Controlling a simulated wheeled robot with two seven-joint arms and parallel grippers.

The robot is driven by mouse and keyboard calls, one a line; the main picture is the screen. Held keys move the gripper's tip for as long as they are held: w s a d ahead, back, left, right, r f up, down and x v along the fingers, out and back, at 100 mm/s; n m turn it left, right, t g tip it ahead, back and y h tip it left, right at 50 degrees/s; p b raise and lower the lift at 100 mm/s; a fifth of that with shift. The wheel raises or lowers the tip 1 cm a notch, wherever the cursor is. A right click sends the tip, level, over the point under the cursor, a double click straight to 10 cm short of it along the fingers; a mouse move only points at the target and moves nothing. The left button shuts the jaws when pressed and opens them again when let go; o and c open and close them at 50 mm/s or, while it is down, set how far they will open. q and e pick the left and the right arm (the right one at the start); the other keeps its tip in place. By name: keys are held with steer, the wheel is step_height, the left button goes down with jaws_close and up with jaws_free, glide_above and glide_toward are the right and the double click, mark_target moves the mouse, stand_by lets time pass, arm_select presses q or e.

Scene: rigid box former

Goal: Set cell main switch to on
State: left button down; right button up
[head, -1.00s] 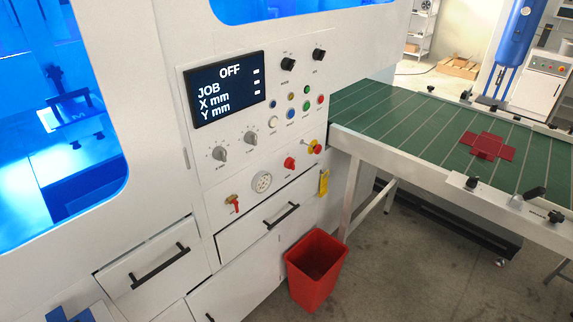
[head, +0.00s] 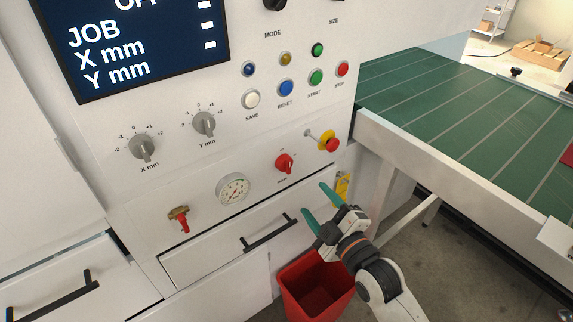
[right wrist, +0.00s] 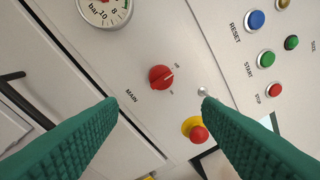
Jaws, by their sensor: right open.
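The main switch is a red rotary knob (head: 284,163) on the white panel, between the gauge and the yellow-and-red emergency button. It also shows in the right wrist view (right wrist: 161,77), with the word MAIN beside it and a pale mark pointing to the upper right. My left gripper is out of view.
The emergency button (head: 329,142) and a small key-like metal part sit close right of the knob. A gauge (head: 233,189) and a red-handled valve (head: 180,218) are to its left. A drawer handle (head: 270,232) sticks out below. A red bin (head: 312,290) stands on the floor.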

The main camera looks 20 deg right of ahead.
mark_target(290, 169)
steer(key=x, duration=1)
steer(key=shift+w+a+r, duration=0.15)
steer(key=shift+w, duration=0.1)
steer(key=shift+w+a, duration=0.1)
steer(key=shift+w, duration=0.45)
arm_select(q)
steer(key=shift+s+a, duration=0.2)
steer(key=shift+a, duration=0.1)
